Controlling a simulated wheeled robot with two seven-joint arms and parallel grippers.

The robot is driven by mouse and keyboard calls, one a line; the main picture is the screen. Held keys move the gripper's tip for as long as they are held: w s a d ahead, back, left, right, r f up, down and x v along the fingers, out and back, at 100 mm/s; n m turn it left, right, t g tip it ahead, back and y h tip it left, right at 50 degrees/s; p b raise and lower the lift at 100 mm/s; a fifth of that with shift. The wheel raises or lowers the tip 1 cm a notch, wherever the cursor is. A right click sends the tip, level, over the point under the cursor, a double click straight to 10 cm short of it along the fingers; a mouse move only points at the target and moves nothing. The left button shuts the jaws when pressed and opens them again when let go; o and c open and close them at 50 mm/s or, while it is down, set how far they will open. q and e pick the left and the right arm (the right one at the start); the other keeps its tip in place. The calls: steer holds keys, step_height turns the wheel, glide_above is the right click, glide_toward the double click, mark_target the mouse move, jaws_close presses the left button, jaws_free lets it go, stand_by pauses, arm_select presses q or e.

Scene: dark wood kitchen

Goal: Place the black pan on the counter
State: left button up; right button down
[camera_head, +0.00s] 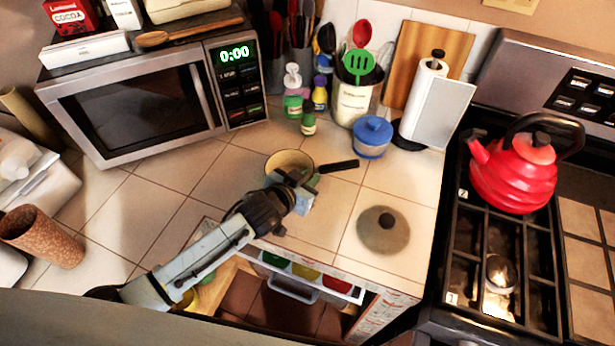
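A small pan (287,160) with a cream inside and a black handle (342,166) shows on or just above the tiled counter (218,182), below the utensil crock. The handle points right. My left gripper (300,187) is right at the near edge of the pan and hides part of it. I cannot tell whether its fingers are closed on the pan or only beside it. My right gripper is not in view.
A round lid (383,230) lies on the counter to the right. A blue pot (371,138), small bottles and a microwave (140,100) stand behind. A red kettle (515,172) is on the stove. An open drawer (300,280) is below the counter edge.

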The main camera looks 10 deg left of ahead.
arm_select(q)
steer(key=shift+o, duration=1)
steer(key=shift+r, duration=0.15)
steer(key=p+v, duration=0.1)
steer(key=v, duration=1.1)
